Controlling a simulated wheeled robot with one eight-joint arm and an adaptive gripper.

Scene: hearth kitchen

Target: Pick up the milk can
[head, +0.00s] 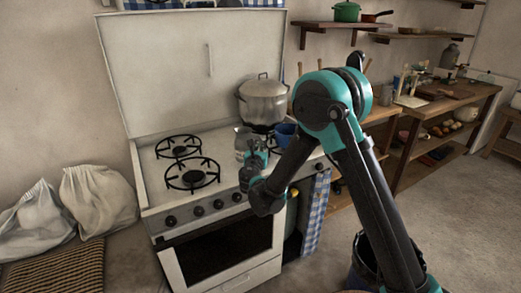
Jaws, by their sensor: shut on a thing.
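A small grey metal can, which looks like the milk can (242,138), is at the front right of the stove, in front of the large pot. My gripper (254,157) is shut on it from the near side. The gripper and wrist hide part of the can's lower body. I cannot tell whether the can touches the stove top or hangs just above it.
A large lidded pot (263,101) stands on the back right of the white stove (148,176). A blue pot (286,134) is right of the can. Two left burners (192,174) are bare. White sacks (98,200) lie at left. A wooden workbench (455,101) stands at right.

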